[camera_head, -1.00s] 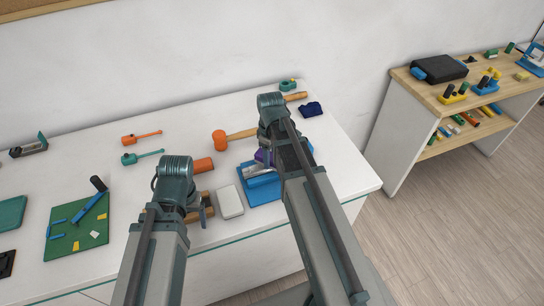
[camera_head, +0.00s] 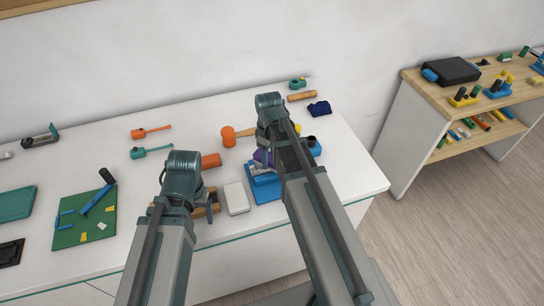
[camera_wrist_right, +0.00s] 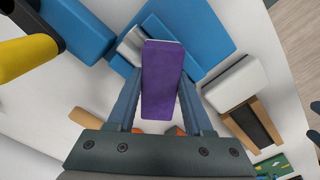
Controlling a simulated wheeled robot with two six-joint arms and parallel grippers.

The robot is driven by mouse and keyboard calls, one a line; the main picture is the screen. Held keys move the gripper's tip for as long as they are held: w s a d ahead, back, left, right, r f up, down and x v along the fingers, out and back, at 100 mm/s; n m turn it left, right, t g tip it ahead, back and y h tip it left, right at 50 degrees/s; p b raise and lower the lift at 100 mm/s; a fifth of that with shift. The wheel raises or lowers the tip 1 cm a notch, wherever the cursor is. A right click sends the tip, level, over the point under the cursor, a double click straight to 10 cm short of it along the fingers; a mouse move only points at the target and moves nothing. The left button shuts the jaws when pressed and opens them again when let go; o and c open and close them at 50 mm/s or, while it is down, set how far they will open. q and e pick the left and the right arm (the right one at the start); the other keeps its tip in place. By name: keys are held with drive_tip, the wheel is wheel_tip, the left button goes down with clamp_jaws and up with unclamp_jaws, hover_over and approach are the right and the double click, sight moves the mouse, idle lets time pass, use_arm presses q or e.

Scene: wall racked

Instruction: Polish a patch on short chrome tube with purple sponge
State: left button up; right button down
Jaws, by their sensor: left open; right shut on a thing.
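The purple sponge (camera_wrist_right: 162,80) is held between the two fingers of my right gripper (camera_wrist_right: 160,95). In the head view a bit of the sponge (camera_head: 262,157) shows beside my right arm, which hides most of that gripper. The short chrome tube (camera_wrist_right: 131,45) lies at the blue holder (camera_wrist_right: 195,28), partly covered by the sponge and a finger. I cannot tell whether sponge and tube touch. In the head view the tube (camera_head: 260,169) shows only slightly above the blue holder (camera_head: 266,192). My left gripper (camera_head: 208,207) is open near the wooden-handled tool, left of the white block.
A white block (camera_head: 236,198) stands left of the holder. In the wrist view a yellow cylinder (camera_wrist_right: 25,56) and blue block (camera_wrist_right: 78,30) are close by.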

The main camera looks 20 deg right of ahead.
sight(259, 167)
drive_tip(key=shift+a, duration=0.3)
drive_tip(key=shift+r, duration=0.1)
drive_tip(key=shift+r+p, duration=0.4)
drive_tip(key=shift+p, duration=0.1)
drive_tip(key=shift+a, duration=1.55)
drive_tip(key=shift+f+b, duration=0.55)
drive_tip(key=shift+f, duration=0.05)
